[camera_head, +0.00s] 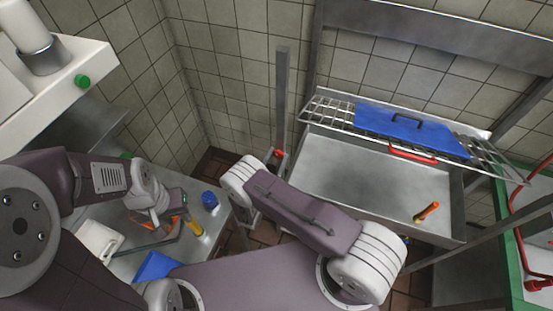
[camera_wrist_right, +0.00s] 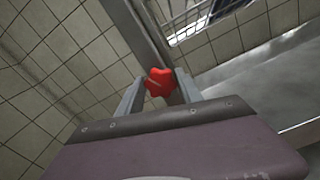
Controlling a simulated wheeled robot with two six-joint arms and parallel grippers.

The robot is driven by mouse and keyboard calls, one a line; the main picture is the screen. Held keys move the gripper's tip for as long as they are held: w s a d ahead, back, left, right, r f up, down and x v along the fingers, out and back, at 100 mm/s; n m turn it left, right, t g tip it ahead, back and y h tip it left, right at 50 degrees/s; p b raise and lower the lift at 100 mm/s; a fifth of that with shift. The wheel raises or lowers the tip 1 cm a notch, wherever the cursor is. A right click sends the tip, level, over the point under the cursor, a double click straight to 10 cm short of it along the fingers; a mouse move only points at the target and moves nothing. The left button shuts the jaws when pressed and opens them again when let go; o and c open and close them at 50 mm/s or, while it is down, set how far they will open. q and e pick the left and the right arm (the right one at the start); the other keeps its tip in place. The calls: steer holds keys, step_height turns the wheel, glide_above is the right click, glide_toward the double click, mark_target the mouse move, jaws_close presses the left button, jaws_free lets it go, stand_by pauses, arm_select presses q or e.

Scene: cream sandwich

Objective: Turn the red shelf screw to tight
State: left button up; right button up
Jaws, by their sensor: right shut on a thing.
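The red shelf screw (camera_wrist_right: 158,80) is a lobed knob on the upright metal post, seen in the right wrist view. My right gripper (camera_wrist_right: 160,88) is shut on it, with one finger on each side. In the head view, the screw (camera_head: 279,154) shows small and partly hidden beside my right wrist, low on the post. My left gripper (camera_head: 172,222) is at the left, over the low metal counter near an orange-yellow handled tool. I cannot tell whether its fingers are open.
A wire shelf (camera_head: 330,111) holding a blue board (camera_head: 400,128) spans the metal basin (camera_head: 370,185), right of the post (camera_head: 283,95). An orange-handled tool (camera_head: 428,212) lies in the basin. A blue jar (camera_head: 209,199) and a white container (camera_head: 98,240) stand on the left counter.

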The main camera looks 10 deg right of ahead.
steer(key=m+b, duration=0.1)
steer(key=m, duration=0.3)
steer(key=shift+d+f+m+b, duration=0.1)
steer(key=shift+f+m+b, duration=0.05)
steer(key=shift+m+b, duration=0.25)
steer(key=m+b, duration=0.1)
steer(key=m, duration=0.2)
steer(key=shift+s+m, duration=0.1)
steer(key=shift+m, duration=0.2)
steer(key=m+b, duration=0.2)
steer(key=m, duration=0.1)
steer(key=shift+f+m, duration=0.15)
steer(key=shift+m, duration=0.15)
steer(key=m+b, duration=0.2)
steer(key=m, duration=0.1)
steer(key=shift+f+m, duration=0.1)
steer(key=shift+m, duration=0.2)
steer(key=m+b, duration=0.4)
steer(key=shift+f, duration=0.15)
steer(key=shift+m+b, duration=1.9)
steer(key=shift+m, duration=0.2)
steer(key=o, duration=1.4)
steer(key=shift+c, duration=0.2)
